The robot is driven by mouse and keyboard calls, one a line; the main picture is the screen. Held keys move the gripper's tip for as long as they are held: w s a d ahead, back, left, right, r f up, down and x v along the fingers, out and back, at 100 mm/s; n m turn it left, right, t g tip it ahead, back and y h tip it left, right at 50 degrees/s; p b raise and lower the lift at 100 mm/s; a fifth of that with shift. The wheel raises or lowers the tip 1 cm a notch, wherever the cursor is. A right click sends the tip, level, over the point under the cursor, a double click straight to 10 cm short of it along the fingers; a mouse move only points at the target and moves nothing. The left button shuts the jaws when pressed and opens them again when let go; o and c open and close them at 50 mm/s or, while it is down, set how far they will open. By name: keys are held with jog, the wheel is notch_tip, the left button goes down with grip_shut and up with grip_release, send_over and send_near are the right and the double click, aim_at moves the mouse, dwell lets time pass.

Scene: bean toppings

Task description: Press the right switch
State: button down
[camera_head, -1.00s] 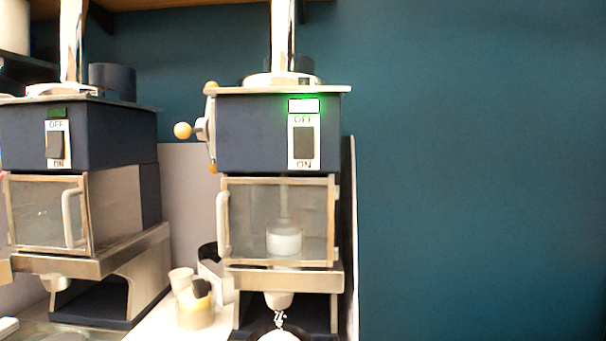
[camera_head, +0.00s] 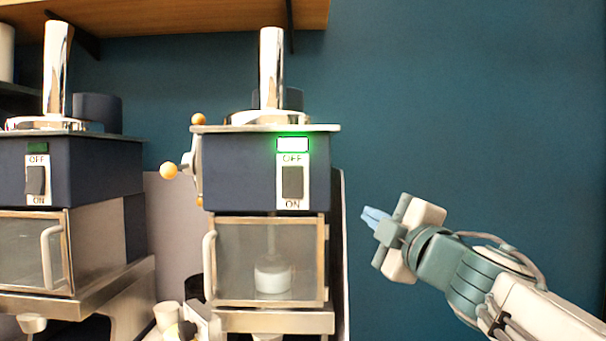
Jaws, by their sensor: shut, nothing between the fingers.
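The right switch (camera_head: 292,183) is a dark rocker on a white plate marked OFF above and ON below. It sits on the dark blue front of the right machine (camera_head: 240,172). A lamp (camera_head: 292,144) above it glows green. The left switch (camera_head: 36,181) is a similar rocker on the left machine, and the lamp (camera_head: 37,147) above it is dark green and unlit. My gripper (camera_head: 370,217) is shut and empty, with pale blue fingertips pointing left. In the picture it is to the right of and a little below the right switch, apart from the machine.
The right machine has a glass door (camera_head: 268,262) with a handle and a side crank with orange knobs (camera_head: 169,170). The left machine (camera_head: 90,170) stands beside it. Small cups (camera_head: 168,316) stand between them. A wooden shelf (camera_head: 200,14) hangs above. Bare wall lies to the right.

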jog(key=s+a+r+n+g+y, duration=0.4)
jog(key=n+y, duration=0.2)
jog(key=n, duration=0.3)
jog(key=shift+a+r+n+g+p, duration=0.3)
jog(key=shift+a+n+g+p, duration=0.1)
jog(key=shift+p, duration=0.05)
jog(key=shift+w+a, duration=0.1)
jog(key=shift+w, duration=0.05)
jog(key=p, duration=0.2)
send_near(288, 174)
jog(key=a, duration=0.4)
jog(key=w, duration=0.3)
jog(key=shift+w+r+p, duration=0.1)
jog(key=shift+r+p, duration=0.05)
jog(key=shift+p, duration=0.25)
jog(key=shift+w, duration=0.6)
